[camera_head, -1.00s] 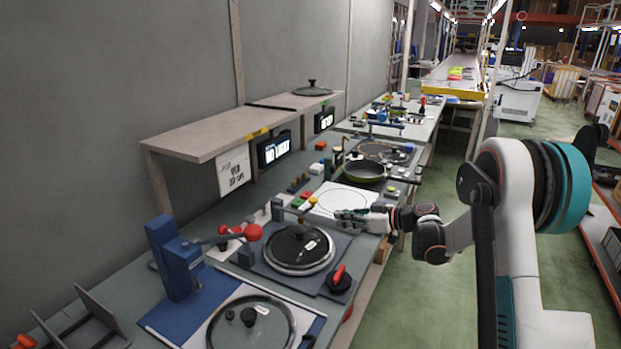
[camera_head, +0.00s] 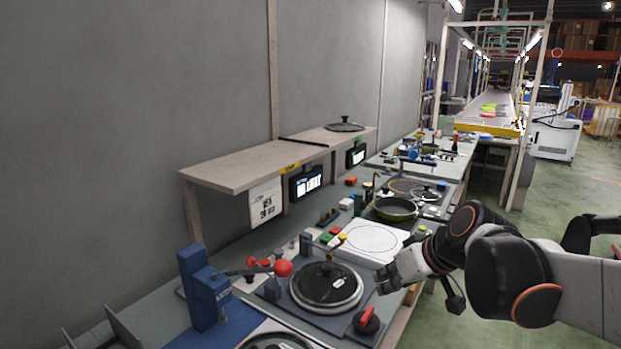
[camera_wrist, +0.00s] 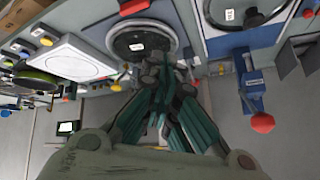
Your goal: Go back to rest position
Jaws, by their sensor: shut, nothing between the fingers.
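My gripper (camera_head: 385,281) is above the front edge of the workbench, right of the near glass-lidded pan (camera_head: 327,285) and in front of the white square plate (camera_head: 372,243). Its fingers also show in the wrist view (camera_wrist: 165,108), shut with nothing held. My arm reaches in from the right in the head view. The glass-lidded pan also shows in the wrist view (camera_wrist: 143,40), beyond the fingers.
A blue press with a red ball handle (camera_head: 284,268) stands on the bench at left. A red knob (camera_head: 367,320) sits at the bench's front edge. A green pan (camera_head: 396,209) lies farther back. A wooden shelf (camera_head: 235,172) runs along the wall. The green floor at right is open.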

